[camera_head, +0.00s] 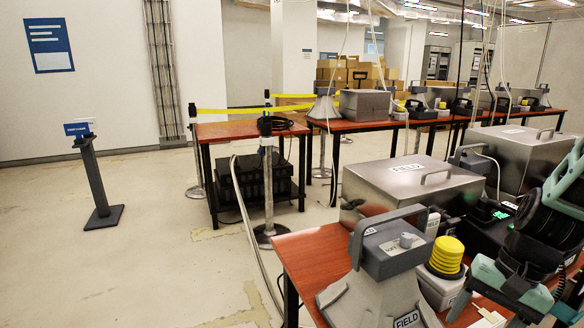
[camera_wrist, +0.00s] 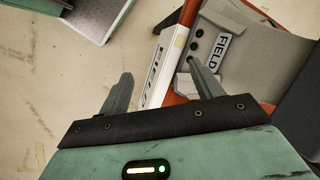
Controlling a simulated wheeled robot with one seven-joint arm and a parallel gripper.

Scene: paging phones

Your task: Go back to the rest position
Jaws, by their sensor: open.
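My gripper (camera_wrist: 160,68) is open in the wrist view. Its two dark fingers are apart, with nothing held between them. Beyond the fingers is a narrow strip of red-brown table (camera_wrist: 188,14) with a white lettered label strip (camera_wrist: 161,68). A grey device (camera_wrist: 262,52) with a FIELD plate (camera_wrist: 222,50) lies at the right, partly behind the right finger. I cannot tell how far the fingers are from these things. In the head view, part of my teal and black arm shows at the right edge; the fingertips cannot be made out there.
The near table (camera_head: 315,250) holds a grey handled device (camera_head: 390,243), a yellow ribbed part (camera_head: 446,256) and metal FIELD boxes (camera_head: 410,180). A back table (camera_head: 243,129), posts with yellow tape (camera_head: 230,111) and a sign stand (camera_head: 97,175) stand beyond. Open floor (camera_head: 150,265) lies left.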

